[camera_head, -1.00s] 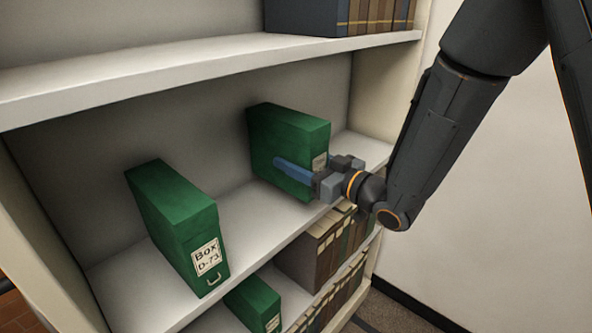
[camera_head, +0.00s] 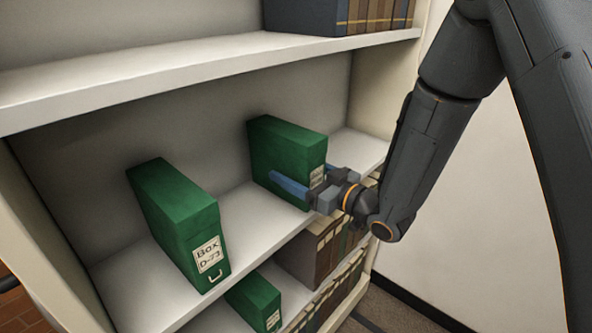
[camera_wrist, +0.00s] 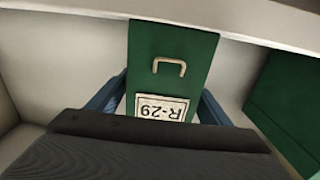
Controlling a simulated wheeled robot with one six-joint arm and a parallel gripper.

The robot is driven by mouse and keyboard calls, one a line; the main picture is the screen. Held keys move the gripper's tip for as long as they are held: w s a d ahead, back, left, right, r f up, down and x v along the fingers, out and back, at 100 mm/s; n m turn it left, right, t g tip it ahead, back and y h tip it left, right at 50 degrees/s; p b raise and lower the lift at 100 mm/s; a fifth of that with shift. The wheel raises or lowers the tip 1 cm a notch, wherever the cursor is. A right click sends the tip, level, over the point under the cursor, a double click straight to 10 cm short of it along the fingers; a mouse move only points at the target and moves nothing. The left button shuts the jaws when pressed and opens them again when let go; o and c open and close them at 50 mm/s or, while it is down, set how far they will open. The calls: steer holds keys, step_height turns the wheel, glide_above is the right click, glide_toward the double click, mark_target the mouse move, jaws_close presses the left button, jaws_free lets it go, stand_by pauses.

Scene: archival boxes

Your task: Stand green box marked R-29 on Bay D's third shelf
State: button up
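The green box marked R-29 (camera_head: 286,155) stands upright on the middle visible shelf (camera_head: 240,230), towards its right end. In the wrist view its front (camera_wrist: 172,62) shows a metal handle and the R-29 label, upside down. My gripper (camera_head: 303,180) is at the front of this box, with one blue finger along each side. The fingers look slightly spread, close beside the box; any small gap on the far side is hidden.
Another green box, marked D-73 (camera_head: 183,225), stands to the left on the same shelf, with free shelf between. A third green box (camera_head: 254,300) and brown files (camera_head: 315,255) are on the shelf below. The shelf above (camera_head: 180,68) overhangs, holding dark files (camera_head: 310,17).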

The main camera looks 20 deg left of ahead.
mark_target(317, 179)
steer(key=shift+r, duration=0.1)
steer(key=shift+d+r, duration=0.1)
steer(key=shift+d, duration=0.05)
steer(key=b+v, duration=0.2)
steer(key=v, duration=0.9)
steer(key=shift+s+d+b, duration=0.2)
steer(key=shift+d+b, duration=0.1)
steer(key=w+d+f+m+t+h, duration=0.3)
steer(key=w+d+f+m+h, duration=0.15)
steer(key=w+d+h, duration=0.35)
steer(key=s+d+f+m+g+h, duration=0.1)
steer(key=d+f+m+h, duration=0.15)
steer(key=d, duration=0.45)
steer(key=s+d+f+m+g+h, duration=0.1)
steer(key=s+d+f+h, duration=0.15)
steer(key=d, duration=0.45)
steer(key=s+d+m+g+h, duration=0.1)
steer(key=s+d+m+g, duration=0.1)
steer(key=s, duration=0.6)
steer(key=s+d+m+g+h, duration=0.2)
steer(key=s+d+g, duration=0.3)
steer(key=s, duration=0.4)
steer(key=shift+s+d+r+m+g+h, duration=0.25)
steer(key=shift+d+r+m, duration=0.2)
steer(key=shift+m, duration=0.35)
